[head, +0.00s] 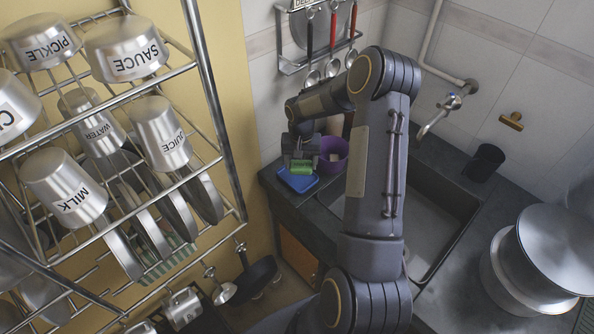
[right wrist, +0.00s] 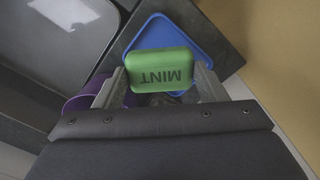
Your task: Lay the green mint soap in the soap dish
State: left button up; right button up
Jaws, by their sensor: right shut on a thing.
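The green mint soap (right wrist: 159,66) is a rounded bar marked MINT, held between the two fingers of my right gripper (right wrist: 160,84) in the right wrist view. In the head view the soap (head: 301,167) shows below my right gripper (head: 301,160), at the counter's left end. The blue soap dish (head: 298,181) lies on the counter just below the soap in the picture. In the right wrist view the dish (right wrist: 172,33) is behind the soap, which hides part of it. I cannot tell whether the soap touches the dish. My left gripper is not in view.
A purple cup (head: 333,154) stands close to the right of the dish. The sink (head: 437,222) is further right, with a black cup (head: 486,162) behind it and large pots (head: 546,258) on the right. A wire rack with steel canisters (head: 64,186) fills the left.

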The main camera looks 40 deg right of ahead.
aim_at(298, 163)
jog(key=f, duration=0.1)
jog(key=w, duration=0.1)
jog(key=w+f, duration=0.1)
jog(key=shift+d+f+b, duration=0.25)
jog(key=shift+f+b, duration=0.1)
jog(key=shift+b, duration=0.05)
jog(key=f, duration=0.1)
jog(key=f+b, duration=0.1)
jog(key=shift+w+f, duration=0.2)
jog(key=shift+f, duration=0.2)
jog(key=shift+d+f, duration=0.1)
jog(key=shift+f, duration=0.2)
jog(key=shift+r, duration=0.1)
